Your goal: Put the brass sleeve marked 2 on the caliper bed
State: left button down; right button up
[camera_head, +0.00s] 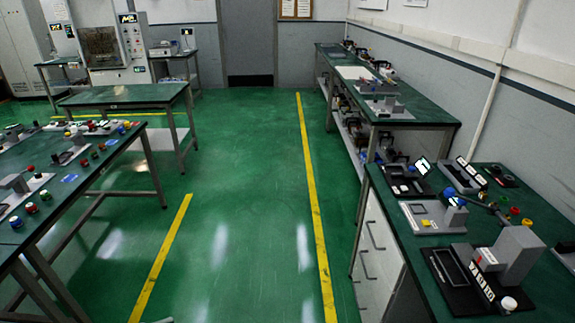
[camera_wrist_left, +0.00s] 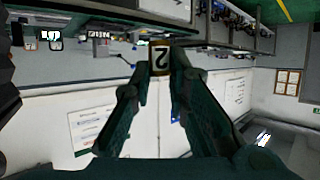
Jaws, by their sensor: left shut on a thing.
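In the left wrist view, my left gripper (camera_wrist_left: 161,72) is shut on the brass sleeve (camera_wrist_left: 160,56), which carries a white label with a dark 2. The sleeve sits between the two fingertips, up in the air, with no bench surface close to it. Neither gripper shows in the head view. Grey and black devices stand on the right-hand bench in the head view, one of them a grey block on a black base (camera_head: 462,285). I cannot tell which device, if any, is the caliper bed.
The near right bench (camera_head: 540,212) holds several devices and small coloured parts. The left bench (camera_head: 60,212) also holds small coloured parts. A bare-topped table (camera_head: 125,95) stands behind it. The green floor (camera_head: 240,215) between the benches is clear, with yellow lines.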

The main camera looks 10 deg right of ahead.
aim_at(395, 171)
jog(key=z, duration=0.2)
jog(key=i, duration=1.45)
jog(key=z, duration=1.1)
jog(key=i, duration=0.65)
jog(key=z, duration=0.55)
